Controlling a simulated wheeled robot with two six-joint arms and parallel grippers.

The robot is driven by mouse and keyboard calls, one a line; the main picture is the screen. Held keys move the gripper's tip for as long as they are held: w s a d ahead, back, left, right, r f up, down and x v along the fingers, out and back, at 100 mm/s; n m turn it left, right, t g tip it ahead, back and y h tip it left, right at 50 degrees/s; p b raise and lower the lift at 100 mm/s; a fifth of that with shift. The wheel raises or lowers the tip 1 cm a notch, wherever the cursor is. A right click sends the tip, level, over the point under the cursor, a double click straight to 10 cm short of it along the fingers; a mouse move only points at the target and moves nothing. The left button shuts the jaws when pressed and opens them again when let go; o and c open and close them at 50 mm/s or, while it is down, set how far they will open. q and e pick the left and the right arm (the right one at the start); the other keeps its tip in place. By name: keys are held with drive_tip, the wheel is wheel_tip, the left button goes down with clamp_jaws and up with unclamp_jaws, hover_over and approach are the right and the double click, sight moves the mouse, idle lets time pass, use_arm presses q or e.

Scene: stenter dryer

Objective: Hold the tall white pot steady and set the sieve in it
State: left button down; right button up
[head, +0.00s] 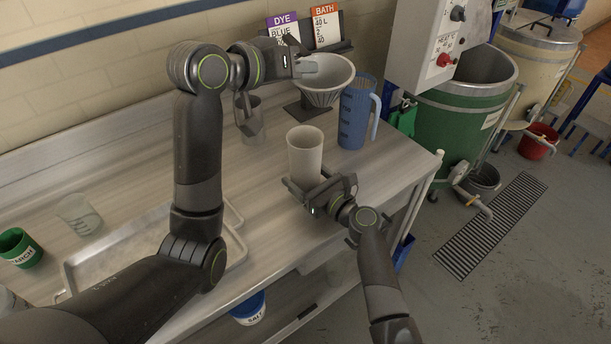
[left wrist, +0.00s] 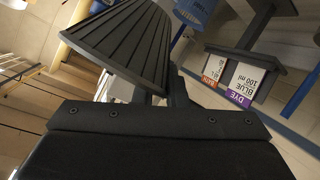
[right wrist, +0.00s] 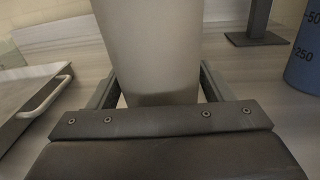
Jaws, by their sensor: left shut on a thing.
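The tall white pot (head: 305,154) stands upright on the steel table; its wall fills the top middle of the right wrist view (right wrist: 157,50). My right gripper (head: 315,186) is low at the pot, with one finger on each side of it. The fingers look spread, but any contact is hard to tell. The sieve (head: 322,82), a pale ribbed cone, is up at the back of the table, left of the blue jug. My left gripper (head: 302,66) is shut on its left rim. In the left wrist view a dark ribbed surface (left wrist: 125,45) looms close.
A blue measuring jug (head: 355,115) stands right of the sieve. A dark stand (head: 305,109) is below the sieve. A metal tray (head: 235,240), another beaker (head: 78,213) and a green cup (head: 20,248) are at left.

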drive_tip(key=c, duration=0.7)
use_arm(q)
drive_tip(key=w+a+f+m+g, duration=0.1)
drive_tip(key=w+f+g, duration=0.1)
drive_tip(key=f, duration=0.4)
drive_tip(key=w+a+f+m+g+h, duration=0.1)
drive_tip(key=w+f+m+g, duration=0.1)
drive_tip(key=f, duration=0.4)
drive_tip(key=shift+w+f+m+g+h, duration=0.2)
drive_tip(key=shift+w+m+g+h, duration=0.1)
drive_tip(key=shift+w+g, duration=0.1)
